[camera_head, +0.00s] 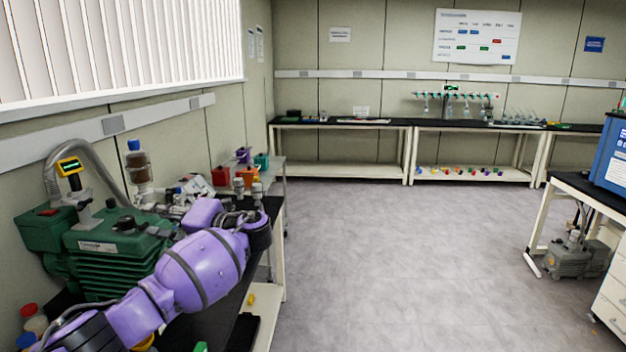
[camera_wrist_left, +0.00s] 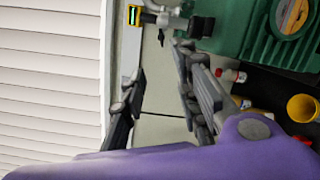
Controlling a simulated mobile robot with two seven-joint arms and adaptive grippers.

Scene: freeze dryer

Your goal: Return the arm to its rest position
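My left arm (camera_head: 203,268) is purple with dark joints and comes in from the lower left of the head view, reaching over the bench beside the green pump (camera_head: 118,245). In that view the gripper's fingers are hard to make out against the clutter. In the left wrist view my left gripper (camera_wrist_left: 161,68) has its two dark fingers wide apart, with only bare wall seen between them. The green pump also shows at the upper right there (camera_wrist_left: 245,30), beyond the fingers. My right gripper is not in view.
A gauge with a lit display (camera_head: 69,167) and a grey hose (camera_head: 92,150) rise behind the pump. Small bottles (camera_head: 32,318) stand at the lower left. A yellow cup (camera_wrist_left: 302,107) shows in the wrist view. The floor (camera_head: 400,265) right of the bench is clear.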

